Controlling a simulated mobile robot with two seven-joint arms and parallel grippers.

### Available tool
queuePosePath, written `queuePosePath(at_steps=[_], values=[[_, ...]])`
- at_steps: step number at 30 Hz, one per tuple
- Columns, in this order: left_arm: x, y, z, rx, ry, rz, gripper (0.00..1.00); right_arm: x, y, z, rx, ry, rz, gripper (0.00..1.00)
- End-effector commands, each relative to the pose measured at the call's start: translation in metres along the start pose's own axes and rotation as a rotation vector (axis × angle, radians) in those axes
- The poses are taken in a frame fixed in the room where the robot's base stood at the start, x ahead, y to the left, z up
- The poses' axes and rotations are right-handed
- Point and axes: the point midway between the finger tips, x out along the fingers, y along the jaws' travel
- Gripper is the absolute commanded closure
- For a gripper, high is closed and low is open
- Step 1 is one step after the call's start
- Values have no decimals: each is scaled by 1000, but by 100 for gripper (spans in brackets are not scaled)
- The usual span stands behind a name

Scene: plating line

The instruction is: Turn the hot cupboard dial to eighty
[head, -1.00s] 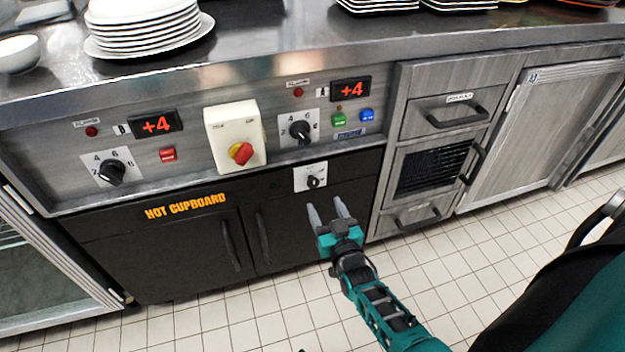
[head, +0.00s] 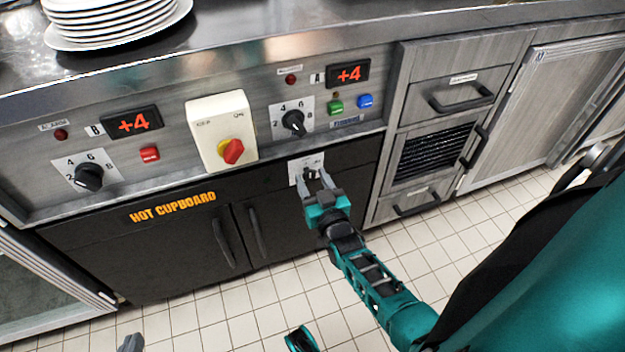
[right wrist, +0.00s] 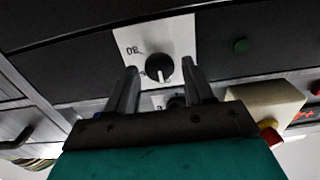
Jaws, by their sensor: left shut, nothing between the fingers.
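The hot cupboard dial (head: 308,174) is a small black knob on a white plate, set on the black panel right of the orange HOT CUPBOARD lettering. In the right wrist view the dial (right wrist: 159,68) shows a white pointer mark toward the bottom of the picture, with an upside-down 80 at upper left. My right gripper (head: 315,182) is open in front of the dial, its fingers apart on either side; I cannot tell whether they touch it. In the wrist view my right gripper (right wrist: 160,82) is empty. My left gripper (head: 131,343) barely shows at the bottom edge, shut.
Above are a black knob (head: 293,121), a red and yellow switch (head: 231,151), and green (head: 335,107) and blue (head: 365,101) buttons. Another knob (head: 88,177) is at left. Cupboard handles (head: 257,233) stick out below. Plates (head: 115,22) are stacked on the counter.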

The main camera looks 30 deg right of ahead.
Motion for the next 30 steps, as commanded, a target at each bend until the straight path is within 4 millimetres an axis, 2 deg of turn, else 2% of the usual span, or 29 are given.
queuePosePath(at_steps=[2, 14, 23, 30], values=[[0, 0, 0, 1, 0, 0, 100, 0, 0, 0, 0, 0, 0, 56], [0, 0, -1, 0, 1, 0, 100, 0, 0, 0, 0, 0, 0, 94], [-1, 0, -2, 0, 2, 0, 100, 0, 0, 0, 35, 0, -1, 95], [-1, 1, -4, -5, 6, -1, 100, 0, 0, 0, 169, 0, -1, 95]])
